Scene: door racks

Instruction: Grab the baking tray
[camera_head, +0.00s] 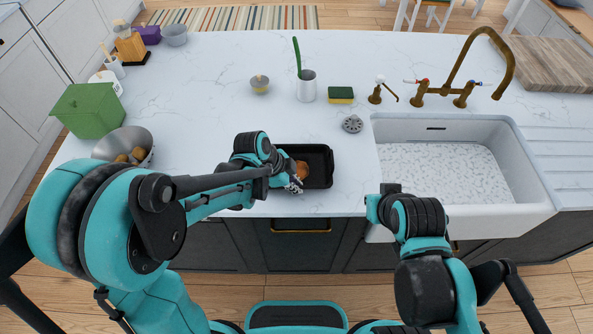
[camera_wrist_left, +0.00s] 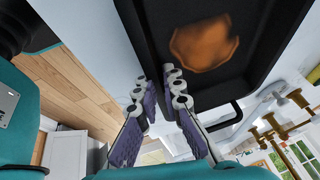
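The baking tray (camera_head: 318,178) is a black rectangular pan on the white counter near its front edge, left of the sink. A brown baked item (camera_head: 301,170) lies in it and also shows in the left wrist view (camera_wrist_left: 203,42). My left gripper (camera_head: 294,187) is at the tray's front left corner. In the left wrist view its fingers (camera_wrist_left: 158,85) are apart, one on each side of the tray's wall (camera_wrist_left: 148,45); I cannot tell whether they touch it. The left forearm hides the tray's left part. My right arm shows at lower right, its fingers not visible.
A white sink (camera_head: 540,190) with a brass tap (camera_head: 455,75) is right of the tray. A sponge (camera_head: 340,94), a white cup (camera_head: 307,88) and a drain strainer (camera_head: 352,124) stand behind it. A metal bowl (camera_head: 128,140) and a green box (camera_head: 88,110) are at left.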

